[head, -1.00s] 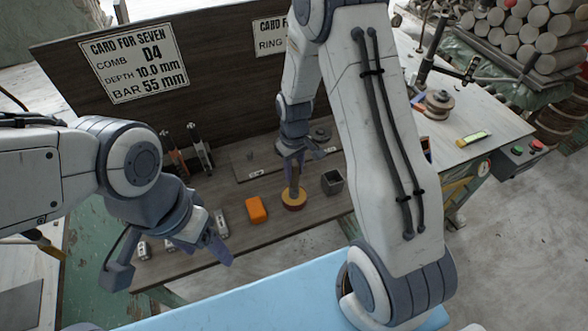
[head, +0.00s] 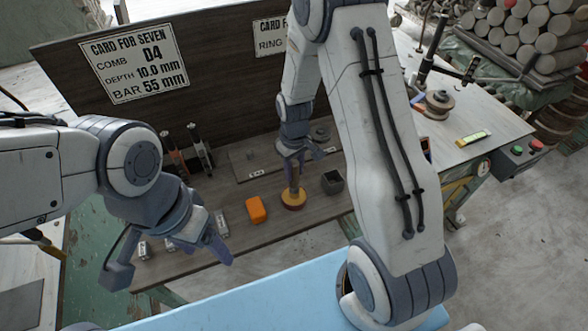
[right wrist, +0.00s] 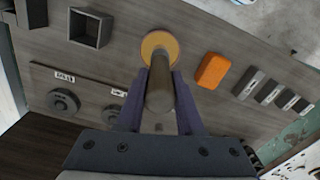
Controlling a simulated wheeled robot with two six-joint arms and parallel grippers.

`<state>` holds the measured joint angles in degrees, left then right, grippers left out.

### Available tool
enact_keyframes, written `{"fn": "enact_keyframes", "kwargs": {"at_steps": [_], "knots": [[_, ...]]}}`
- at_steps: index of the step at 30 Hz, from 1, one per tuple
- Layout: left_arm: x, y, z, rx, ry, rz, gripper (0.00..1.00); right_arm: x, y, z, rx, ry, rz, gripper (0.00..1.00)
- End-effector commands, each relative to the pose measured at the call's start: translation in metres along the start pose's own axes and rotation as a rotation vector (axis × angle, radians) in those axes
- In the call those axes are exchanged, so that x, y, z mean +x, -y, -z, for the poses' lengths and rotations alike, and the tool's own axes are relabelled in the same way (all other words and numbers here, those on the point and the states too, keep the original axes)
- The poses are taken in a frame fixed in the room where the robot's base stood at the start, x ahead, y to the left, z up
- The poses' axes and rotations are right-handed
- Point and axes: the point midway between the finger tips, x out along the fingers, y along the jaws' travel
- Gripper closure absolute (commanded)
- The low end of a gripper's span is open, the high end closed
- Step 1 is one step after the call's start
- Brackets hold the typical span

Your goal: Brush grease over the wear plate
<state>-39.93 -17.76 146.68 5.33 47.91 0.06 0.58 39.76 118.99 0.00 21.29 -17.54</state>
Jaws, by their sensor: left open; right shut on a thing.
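My right gripper (head: 295,160) is shut on an upright wooden handle (right wrist: 160,92). The handle's lower end meets a round yellow-orange disc (head: 293,199) with a brown side, on the dark wooden bench (head: 330,220). In the right wrist view the disc (right wrist: 159,48) lies straight beyond the fingers. I cannot tell whether it is the brush head or a pot of grease around it. My left gripper (head: 172,270) is open and empty, in front of the bench's left part. No plate is plainly marked as the wear plate; a raised dark strip (head: 245,168) with labels and round discs lies behind the handle.
An orange block (head: 256,210) lies left of the disc, and an open dark square box (head: 332,182) stands to its right. Several small grey labelled blocks (right wrist: 270,92) lie in a row. Two upright tools (head: 201,150) lean by the back board (head: 220,70). A light blue surface (head: 250,305) lies in front.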

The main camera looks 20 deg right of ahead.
Motion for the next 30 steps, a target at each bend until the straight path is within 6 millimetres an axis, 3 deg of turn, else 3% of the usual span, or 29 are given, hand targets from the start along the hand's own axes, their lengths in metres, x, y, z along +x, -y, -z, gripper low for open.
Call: {"fn": "enact_keyframes", "kwargs": {"at_steps": [24, 30], "knots": [[-0.056, -0.004, 0.003, 0.0, 0.0, 0.0, 0.29, -0.068, 0.0, 0.0, 0.0, -0.001, 0.0, 1.0], [-0.057, -0.004, 0.003, 0.0, 0.0, 0.0, 0.29, -0.069, 0.0, 0.0, 0.0, 0.0, 0.0, 1.0]]}}
